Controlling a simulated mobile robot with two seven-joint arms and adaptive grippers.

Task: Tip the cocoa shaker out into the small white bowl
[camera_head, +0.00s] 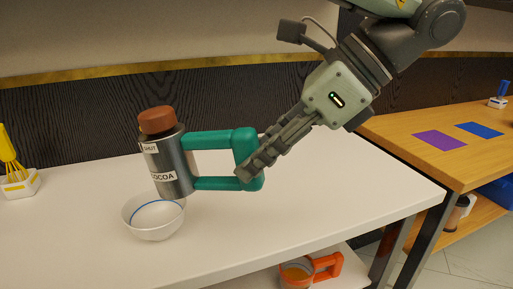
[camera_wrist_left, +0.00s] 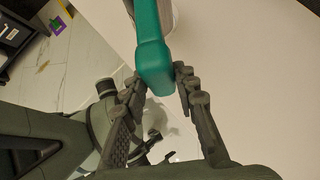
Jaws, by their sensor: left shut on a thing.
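The cocoa shaker (camera_head: 171,160) is a dark metallic cylinder with a brown lid (camera_head: 157,120), labels reading "SHUT" and "COCOA", and a green handle on its right. It is nearly upright, leaning slightly, lid up. The small white bowl (camera_head: 154,229), with a blue line inside its rim, stands on the white table. The shaker's base is just behind and above the bowl's right rim in the picture; whether they touch is unclear. My left gripper (camera_head: 250,168) is shut on the handle's outer bar. The left wrist view shows the green handle (camera_wrist_left: 152,60) between its fingers.
The white table (camera_head: 330,195) is clear right of the bowl. A yellow whisk (camera_head: 8,150) stands in a white holder (camera_head: 20,183) at the left. An orange-handled jug (camera_head: 297,274) sits on a lower shelf. A wooden table (camera_head: 405,130) at the right bears purple and blue mats.

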